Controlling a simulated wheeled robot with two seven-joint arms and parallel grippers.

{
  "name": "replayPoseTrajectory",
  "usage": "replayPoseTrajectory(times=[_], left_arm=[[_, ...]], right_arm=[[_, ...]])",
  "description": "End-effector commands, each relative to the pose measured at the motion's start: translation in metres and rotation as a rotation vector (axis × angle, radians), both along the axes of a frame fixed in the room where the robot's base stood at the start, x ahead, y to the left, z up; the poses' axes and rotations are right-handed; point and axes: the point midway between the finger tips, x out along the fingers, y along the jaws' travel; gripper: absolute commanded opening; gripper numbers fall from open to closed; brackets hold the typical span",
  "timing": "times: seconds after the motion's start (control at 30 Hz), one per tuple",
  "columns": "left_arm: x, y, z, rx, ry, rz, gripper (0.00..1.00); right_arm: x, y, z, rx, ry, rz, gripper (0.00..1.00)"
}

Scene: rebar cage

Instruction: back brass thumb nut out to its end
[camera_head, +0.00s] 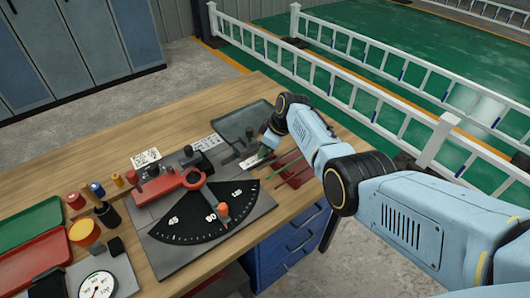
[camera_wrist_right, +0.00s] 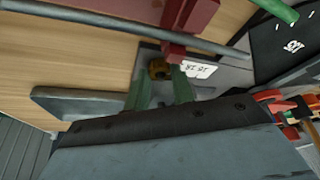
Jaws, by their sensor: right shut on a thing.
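The brass thumb nut (camera_wrist_right: 158,69) shows in the right wrist view as a small yellow-brown piece beside a white label. My right gripper (camera_wrist_right: 160,80) has its two green fingers on either side of it and is shut on it. A dark red part and a grey-green rod (camera_wrist_right: 130,30) lie just beyond the nut. In the head view my right gripper (camera_head: 254,160) is at the right part of the bench, small and partly hidden by its own wrist. I cannot make out the nut there. My left gripper is not in view.
A bending plate with a red lever (camera_head: 165,187) and a black angle scale (camera_head: 185,226) lies left of my right gripper. A dark glassy tray (camera_head: 235,128) is behind. Red and green trays (camera_head: 28,222), small cylinders and a gauge (camera_head: 97,286) fill the left bench (camera_head: 95,175).

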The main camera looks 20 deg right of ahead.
Motion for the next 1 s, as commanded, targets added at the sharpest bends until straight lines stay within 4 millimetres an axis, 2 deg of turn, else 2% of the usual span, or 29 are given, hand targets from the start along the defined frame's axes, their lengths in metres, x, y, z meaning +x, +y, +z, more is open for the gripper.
replayPoseTrajectory(times=[0.03,0.2,0.5,0.7,1.0], left_arm=[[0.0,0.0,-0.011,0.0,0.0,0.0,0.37],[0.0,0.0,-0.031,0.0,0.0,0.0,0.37],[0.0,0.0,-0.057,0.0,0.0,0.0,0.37],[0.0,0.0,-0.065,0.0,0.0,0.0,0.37],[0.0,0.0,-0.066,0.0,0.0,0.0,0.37]], right_arm=[[0.001,-0.002,-0.004,-0.002,-0.001,0.04,0.02],[0.002,-0.002,-0.005,-0.002,-0.001,0.18,0.02],[0.004,-0.002,-0.003,-0.002,-0.001,0.351,0.02],[0.004,-0.002,-0.002,-0.001,0.0,0.406,0.02],[0.004,-0.002,0.0,-0.001,0.001,0.425,0.02]])
